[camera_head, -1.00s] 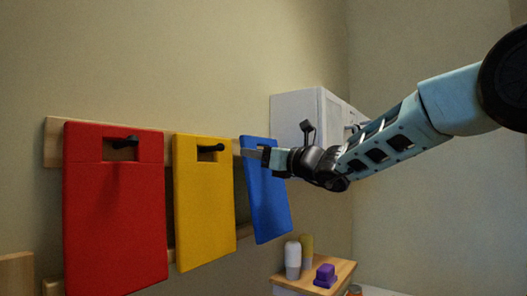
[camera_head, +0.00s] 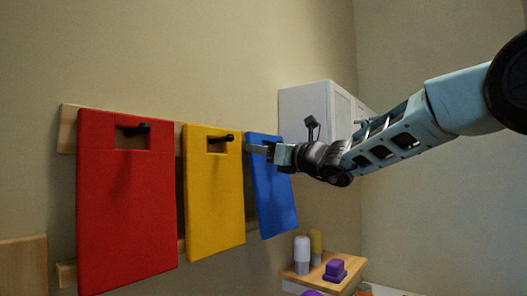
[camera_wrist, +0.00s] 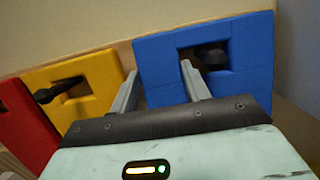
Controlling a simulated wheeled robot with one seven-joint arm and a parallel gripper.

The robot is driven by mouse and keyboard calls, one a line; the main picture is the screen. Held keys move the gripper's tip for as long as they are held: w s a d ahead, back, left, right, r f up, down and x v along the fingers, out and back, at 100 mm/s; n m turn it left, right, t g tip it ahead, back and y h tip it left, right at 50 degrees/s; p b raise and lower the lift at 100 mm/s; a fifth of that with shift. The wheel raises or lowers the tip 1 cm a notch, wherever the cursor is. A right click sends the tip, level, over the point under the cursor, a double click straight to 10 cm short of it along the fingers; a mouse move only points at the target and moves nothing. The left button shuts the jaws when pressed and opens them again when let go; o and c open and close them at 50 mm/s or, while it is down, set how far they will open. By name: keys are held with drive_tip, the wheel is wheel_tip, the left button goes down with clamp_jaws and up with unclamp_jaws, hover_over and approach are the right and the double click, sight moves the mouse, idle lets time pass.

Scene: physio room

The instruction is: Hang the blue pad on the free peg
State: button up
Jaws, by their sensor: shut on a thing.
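The blue pad (camera_head: 272,200) hangs slightly tilted at the right end of the wooden rack (camera_head: 68,130), beside the yellow pad. My gripper (camera_head: 257,149) is shut on the left strip of the pad, near its top. In the wrist view one finger is at the pad's left edge and the other at its slot, with the blue pad (camera_wrist: 252,75) behind and between them. A dark peg (camera_wrist: 210,57) shows through the slot. I cannot tell whether the pad rests on that peg.
A yellow pad (camera_head: 213,200) and a red pad (camera_head: 125,210) hang on dark pegs to the left. Below right is a small wooden-topped stand (camera_head: 315,279) with bottles and a purple block (camera_head: 335,269). A white cabinet (camera_head: 303,105) stands behind my arm.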

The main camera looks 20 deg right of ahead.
drive_tip(key=o, duration=1.2)
drive_tip(key=shift+b+v, duration=3.9)
drive_tip(key=shift+v, duration=4.85)
